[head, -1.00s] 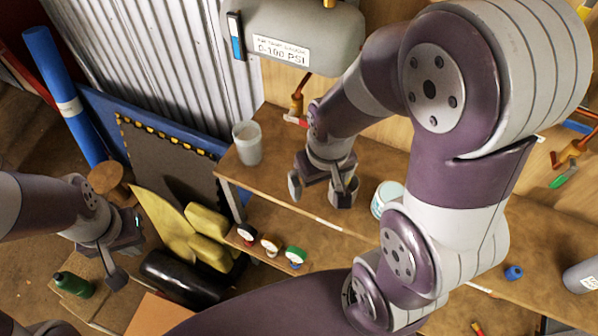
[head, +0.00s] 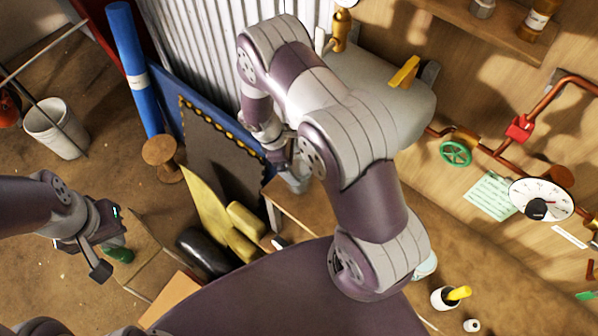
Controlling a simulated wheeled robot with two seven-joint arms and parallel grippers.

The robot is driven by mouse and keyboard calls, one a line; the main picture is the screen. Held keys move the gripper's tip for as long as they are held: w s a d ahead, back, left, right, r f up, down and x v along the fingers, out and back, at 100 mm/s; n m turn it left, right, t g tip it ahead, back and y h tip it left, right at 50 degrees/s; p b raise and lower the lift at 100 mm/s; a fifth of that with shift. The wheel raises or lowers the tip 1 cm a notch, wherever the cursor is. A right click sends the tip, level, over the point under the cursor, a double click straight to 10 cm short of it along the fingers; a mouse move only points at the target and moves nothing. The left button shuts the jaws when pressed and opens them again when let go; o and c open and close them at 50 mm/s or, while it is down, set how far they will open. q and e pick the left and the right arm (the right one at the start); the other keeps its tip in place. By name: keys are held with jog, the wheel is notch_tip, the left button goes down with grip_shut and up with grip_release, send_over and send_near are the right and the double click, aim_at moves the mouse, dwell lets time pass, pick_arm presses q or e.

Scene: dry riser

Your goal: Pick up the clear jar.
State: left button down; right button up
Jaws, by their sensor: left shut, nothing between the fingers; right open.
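A small greyish jar (head: 482,8) stands on the shelf at the upper right; it may be the clear jar, but its contents are too small to tell. My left gripper (head: 98,250) is shut and empty at the left, in front of a green bottle (head: 120,254).
An amber bottle (head: 537,20) shares the shelf. A grey tank (head: 400,105), copper pipes with a green valve wheel (head: 456,153) and a dial gauge (head: 541,199) line the wall. My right arm hides much of the bench.

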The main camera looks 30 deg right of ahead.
aim_at(301, 169)
jog(key=s+f, duration=0.1)
jog(key=d+f+p, duration=0.1)
jog(key=f, duration=0.1)
jog(key=shift+s+d, duration=0.2)
jog(key=shift+s, duration=0.15)
jog(key=shift+s+f, duration=0.1)
jog(key=c, duration=0.3)
jog(key=shift+w, duration=0.2)
jog(key=c, duration=0.8)
pick_arm(q)
jog(key=shift+s+a+r, duration=0.1)
jog(key=shift+s+r, duration=0.05)
jog(key=shift+r, duration=0.4)
jog(key=shift+s+r, duration=0.1)
jog(key=shift+r, duration=0.45)
